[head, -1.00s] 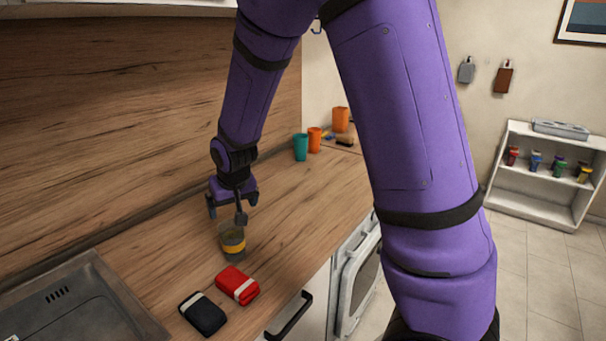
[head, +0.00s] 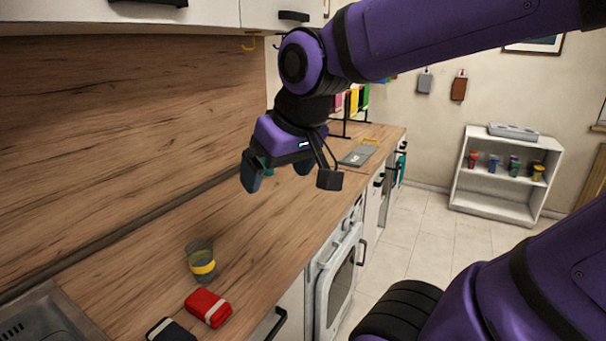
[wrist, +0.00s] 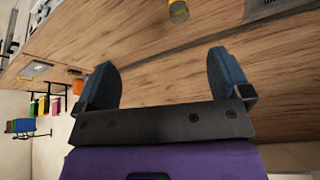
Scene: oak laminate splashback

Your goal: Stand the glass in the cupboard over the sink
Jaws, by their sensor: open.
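The glass (head: 201,267), see-through with a yellow band, stands upright on the wooden worktop, right of the sink (head: 28,318). It also shows at the top edge of the wrist view (wrist: 178,10). My gripper (head: 277,178) is open and empty, raised above the worktop, to the right of the glass and farther back, apart from it. Both fingers show spread in the wrist view (wrist: 161,68). The white wall cupboards (head: 215,14) run along the top of the head view; only their lower parts with dark handles show, and the doors there look shut.
A red case (head: 208,307) and a black case (head: 170,331) lie near the glass, toward the front. A grey flat item (head: 357,156) and a rack of coloured things (head: 352,102) are farther back. An oven (head: 340,275) is below the worktop. The middle of the worktop is clear.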

